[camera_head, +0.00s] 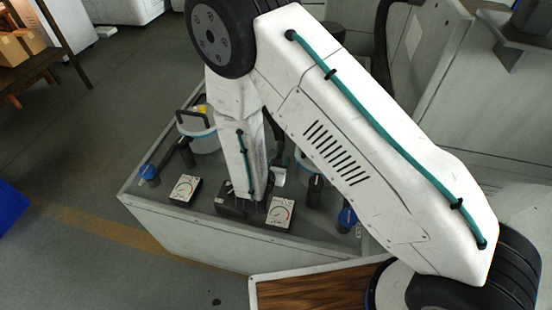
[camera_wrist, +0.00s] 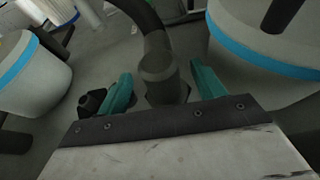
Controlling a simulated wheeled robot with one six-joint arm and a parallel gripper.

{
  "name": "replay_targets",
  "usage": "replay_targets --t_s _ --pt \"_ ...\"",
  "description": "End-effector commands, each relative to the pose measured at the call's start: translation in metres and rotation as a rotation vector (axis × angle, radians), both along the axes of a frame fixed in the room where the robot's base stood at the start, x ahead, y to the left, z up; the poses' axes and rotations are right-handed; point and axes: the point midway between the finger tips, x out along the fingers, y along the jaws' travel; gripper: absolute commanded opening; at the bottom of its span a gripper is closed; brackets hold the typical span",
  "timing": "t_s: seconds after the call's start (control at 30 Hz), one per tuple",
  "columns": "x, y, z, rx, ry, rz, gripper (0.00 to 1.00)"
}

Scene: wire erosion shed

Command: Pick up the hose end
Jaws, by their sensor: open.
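In the wrist view, a short dark grey cylinder (camera_wrist: 160,72) stands between the two teal fingers of my gripper (camera_wrist: 161,78). A thick black hose (camera_wrist: 148,18) curves down to its top from above, so it looks like the hose end. The fingers are apart, with a visible gap on each side of the cylinder, and they hold nothing. In the head view, my arm reaches down to the grey machine top (camera_head: 150,200). There my arm hides the hose end, and the fingers cannot be made out.
Pale canisters with blue bands stand on both sides of my gripper, one left (camera_wrist: 38,72) and one right (camera_wrist: 262,45). A wood-topped surface (camera_head: 310,288) is in front.

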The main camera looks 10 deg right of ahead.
Motion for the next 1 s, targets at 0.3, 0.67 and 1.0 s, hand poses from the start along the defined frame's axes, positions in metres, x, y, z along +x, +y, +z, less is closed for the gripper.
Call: replay_targets --t_s 0.3,0.67,1.0 --pt "0.026 -0.012 -0.012 0.001 0.001 -0.004 0.68" --pt "0.026 -0.012 -0.011 0.001 0.0 -0.004 0.12" --pt "0.027 -0.011 -0.009 0.002 -0.003 -0.003 0.0"
